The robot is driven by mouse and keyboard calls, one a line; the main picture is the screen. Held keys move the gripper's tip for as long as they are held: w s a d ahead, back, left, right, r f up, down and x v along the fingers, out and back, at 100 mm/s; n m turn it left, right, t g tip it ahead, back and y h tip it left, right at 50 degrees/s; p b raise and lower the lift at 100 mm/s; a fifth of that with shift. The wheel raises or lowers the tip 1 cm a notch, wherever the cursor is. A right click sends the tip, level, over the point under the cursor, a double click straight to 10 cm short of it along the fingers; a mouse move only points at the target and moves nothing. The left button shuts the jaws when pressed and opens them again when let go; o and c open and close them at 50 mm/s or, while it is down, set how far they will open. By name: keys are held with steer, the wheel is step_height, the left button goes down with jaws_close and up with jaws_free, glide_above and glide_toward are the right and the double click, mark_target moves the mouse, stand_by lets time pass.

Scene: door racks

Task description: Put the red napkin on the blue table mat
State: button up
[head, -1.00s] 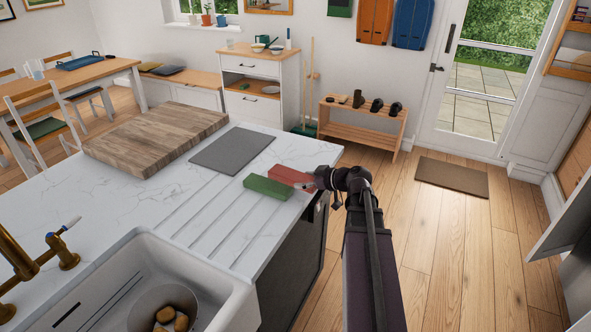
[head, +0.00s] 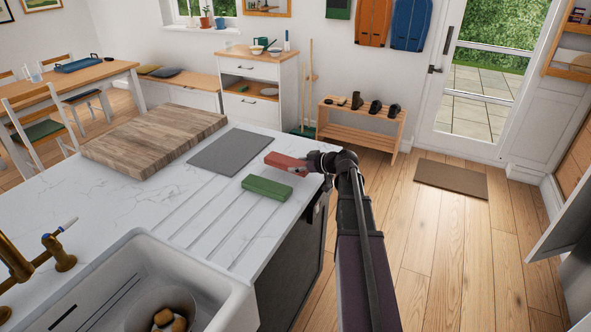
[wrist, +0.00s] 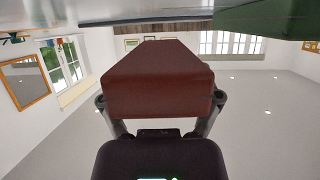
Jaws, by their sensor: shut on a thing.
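The red napkin (head: 284,161), a folded block, is held at its right end by my gripper (head: 309,163). It appears lifted a little above the white counter, near the right edge of the grey mat. In the wrist view the red napkin (wrist: 155,80) sits between the two fingers of my gripper (wrist: 160,110). A flat slate-grey mat (head: 228,151) lies on the counter to the left of the napkin. It looks grey rather than blue, and nothing lies on it. No other table mat is clearly visible.
A green folded block (head: 267,188) lies on the counter in front of the napkin; it also shows in the wrist view (wrist: 270,20). A thick wooden board (head: 155,138) lies left of the mat. The sink (head: 165,285) is at the front.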

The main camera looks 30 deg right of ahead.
mark_target(296, 160)
steer(key=shift+w+d, duration=0.15)
steer(key=shift+w, duration=0.3)
steer(key=shift+w+d+f, duration=0.1)
steer(key=shift+w+d, duration=0.05)
steer(key=shift+w, duration=0.45)
steer(key=shift+w+d+f, duration=0.1)
steer(key=shift+w+d, duration=0.05)
steer(key=shift+w, duration=0.4)
steer(key=shift+s+a+f+b, duration=0.1)
steer(key=shift+s+f+b, duration=0.15)
steer(key=shift+f+b, duration=1.25)
steer(key=shift+b, duration=0.2)
steer(key=shift+f, duration=0.2)
steer(key=o, duration=0.8)
steer(key=shift+s+r, duration=0.1)
steer(key=shift+s, duration=0.05)
steer(key=p+v, duration=0.2)
steer(key=v, duration=0.4)
steer(key=p+v, duration=0.3)
steer(key=v, duration=0.4)
steer(key=shift+s+d, duration=0.15)
steer(key=shift+d, duration=0.25)
